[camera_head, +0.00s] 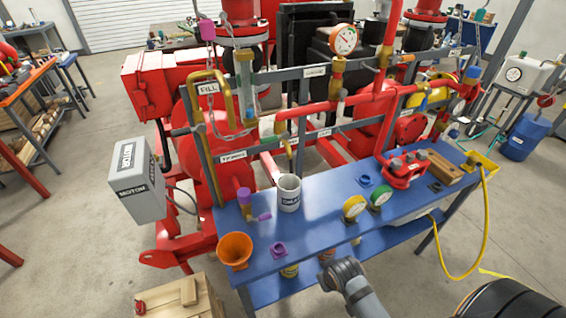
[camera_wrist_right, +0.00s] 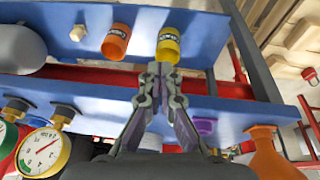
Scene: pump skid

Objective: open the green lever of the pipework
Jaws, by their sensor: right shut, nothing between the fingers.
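The red pipework (camera_head: 320,110) of the pump skid stands behind the blue bench in the head view. I cannot make out a green lever on it in either view. My right arm comes in at the bottom of the head view, in front of the bench, and its gripper cannot be made out there. In the right wrist view my right gripper (camera_wrist_right: 160,70) is shut and empty. Its tips appear just below the yellow can (camera_wrist_right: 168,46) in the picture; whether they touch it is unclear. My left gripper is not in view.
A grey motor box (camera_head: 137,180) is at left. A yellow hose (camera_head: 485,225) hangs at right.

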